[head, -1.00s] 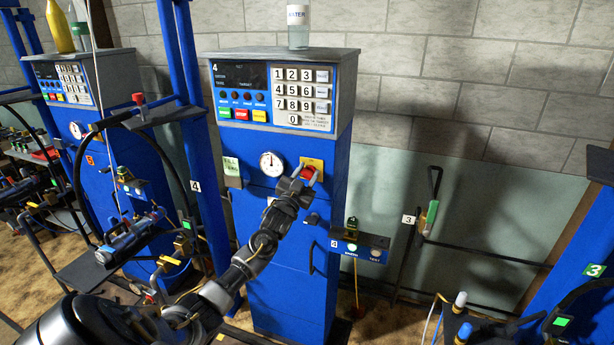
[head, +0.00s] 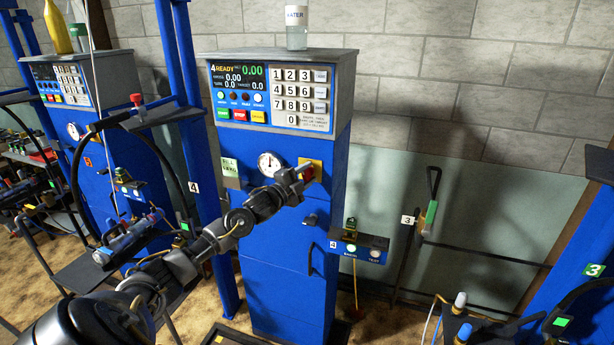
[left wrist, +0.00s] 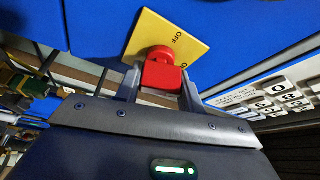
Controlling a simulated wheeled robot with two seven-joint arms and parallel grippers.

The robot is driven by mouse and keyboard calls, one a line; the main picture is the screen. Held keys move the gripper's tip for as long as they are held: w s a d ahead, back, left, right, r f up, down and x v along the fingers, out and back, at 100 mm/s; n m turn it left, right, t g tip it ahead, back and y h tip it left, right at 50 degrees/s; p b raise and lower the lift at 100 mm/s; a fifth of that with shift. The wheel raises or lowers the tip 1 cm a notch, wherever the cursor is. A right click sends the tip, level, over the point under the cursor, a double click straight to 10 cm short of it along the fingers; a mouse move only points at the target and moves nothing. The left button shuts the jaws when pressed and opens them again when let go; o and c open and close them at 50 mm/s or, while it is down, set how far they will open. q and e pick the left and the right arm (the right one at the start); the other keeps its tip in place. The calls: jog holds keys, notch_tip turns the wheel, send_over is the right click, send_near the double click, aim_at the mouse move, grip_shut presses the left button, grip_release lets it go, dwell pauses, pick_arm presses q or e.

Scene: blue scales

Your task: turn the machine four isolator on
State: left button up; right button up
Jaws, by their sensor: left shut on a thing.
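The blue machine four (head: 285,230) stands in the middle of the head view. Its display (head: 238,76) is lit and reads "4 READY" with zero values. The isolator is a red knob on a yellow plate (head: 318,163) on the machine's front. In the left wrist view the red knob (left wrist: 162,72) sits between my fingers, in front of the yellow plate (left wrist: 170,35) marked OFF; a second label is partly hidden. My left gripper (head: 306,173) is shut on the red knob; it also shows in the left wrist view (left wrist: 160,85). My right gripper is not in view.
A round gauge (head: 269,164) is left of the isolator. A small box (head: 358,247) with lit buttons is mounted at the machine's lower right. A water bottle (head: 297,27) stands on top. A blue post (head: 205,180) rises close on the left.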

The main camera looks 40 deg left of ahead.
pick_arm(q)
jog(key=shift+m+g, duration=0.7)
jog(key=shift+m, duration=0.9)
jog(key=shift+f, duration=0.1)
jog(key=o, duration=1)
jog(key=shift+s, duration=0.2)
jog(key=s+b, duration=0.4)
jog(key=s, duration=0.6)
jog(key=shift+s+a, duration=0.2)
jog(key=shift+a, duration=0.05)
